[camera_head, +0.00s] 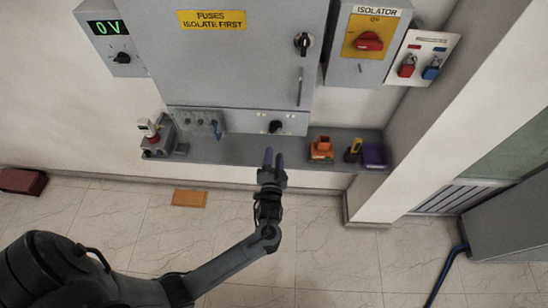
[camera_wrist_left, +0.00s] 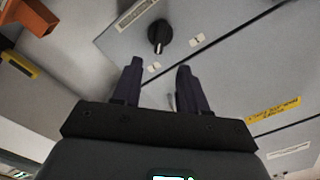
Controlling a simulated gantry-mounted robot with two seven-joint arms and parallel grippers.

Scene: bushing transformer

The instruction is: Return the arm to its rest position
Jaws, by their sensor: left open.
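My left gripper (camera_head: 273,160) is raised in front of the grey shelf, just below the black knob on the lower strip of the cabinet. Its two dark fingers are apart with nothing between them. In the left wrist view the gripper (camera_wrist_left: 157,88) also shows open and empty. The black knob (camera_wrist_left: 159,36) lies beyond the fingertips there, apart from them. My left arm (camera_head: 225,262) reaches in from the lower left, over the tiled floor. My right gripper is in neither view.
A wall edge stands right. The floor (camera_head: 330,240) is largely clear.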

